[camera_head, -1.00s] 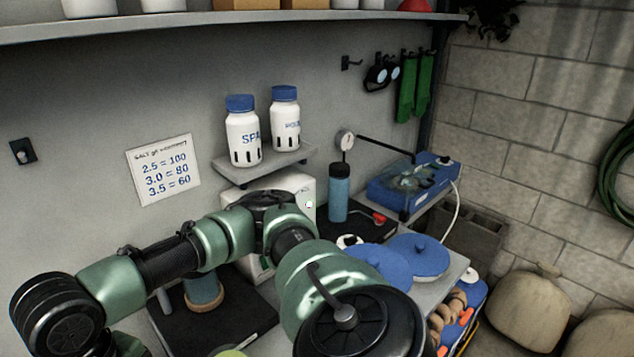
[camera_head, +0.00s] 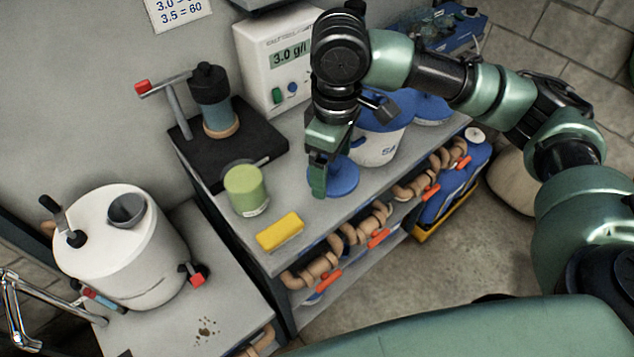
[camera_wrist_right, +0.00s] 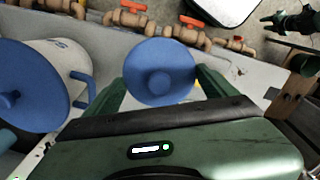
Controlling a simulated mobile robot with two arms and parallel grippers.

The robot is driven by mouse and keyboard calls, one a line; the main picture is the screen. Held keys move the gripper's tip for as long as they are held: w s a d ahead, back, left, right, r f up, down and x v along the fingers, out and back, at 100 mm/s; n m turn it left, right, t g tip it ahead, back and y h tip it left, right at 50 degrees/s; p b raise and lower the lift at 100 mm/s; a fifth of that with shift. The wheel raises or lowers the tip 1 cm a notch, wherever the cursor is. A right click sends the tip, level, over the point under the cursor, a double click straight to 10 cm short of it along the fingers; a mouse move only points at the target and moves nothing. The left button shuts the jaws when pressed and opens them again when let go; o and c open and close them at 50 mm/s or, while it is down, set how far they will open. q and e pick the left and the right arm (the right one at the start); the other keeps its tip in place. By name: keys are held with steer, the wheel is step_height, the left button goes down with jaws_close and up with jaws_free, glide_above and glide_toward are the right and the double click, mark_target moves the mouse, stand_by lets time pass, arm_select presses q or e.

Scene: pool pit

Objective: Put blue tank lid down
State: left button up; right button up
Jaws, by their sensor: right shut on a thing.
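My right gripper (camera_head: 333,180) reaches down from above over the front of the grey bench. It is shut on a round blue lid (camera_head: 345,178), low over the bench top. I cannot tell whether the lid touches the bench. In the right wrist view the lid (camera_wrist_right: 158,72) sits between the two green fingers, its central knob facing the camera. A white tank (camera_head: 378,150) with blue on top stands just behind and right of the lid, partly hidden by my arm. In the wrist view the tank (camera_wrist_right: 62,62) has a blue lid on it. My left gripper is not in view.
A green tub (camera_head: 246,189) and a yellow block (camera_head: 280,232) stand left of the lid on the bench. A meter box (camera_head: 285,60) and a pump on a black base (camera_head: 265,143) are behind. Pipes with red valves (camera_head: 378,238) run below the front edge.

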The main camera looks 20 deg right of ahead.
mark_target(306, 196)
steer(key=w+a+r+n+b, duration=0.15)
steer(key=w+n, duration=0.25)
steer(key=n, duration=0.4)
steer(key=w+a+r+n, duration=0.1)
steer(key=w+r+n, duration=0.25)
steer(key=n, duration=0.45)
step_height(306, 196, down, 20)
steer(key=shift+a+f+p, duration=0.1)
steer(key=shift+f+p, duration=0.15)
steer(key=shift+p, duration=1)
steer(key=shift+f, duration=0.2)
steer(key=o, duration=1.2)
steer(key=shift+c, duration=0.2)
steer(key=shift+r, duration=0.15)
step_height(306, 196, up, 12)
steer(key=b, duration=0.2)
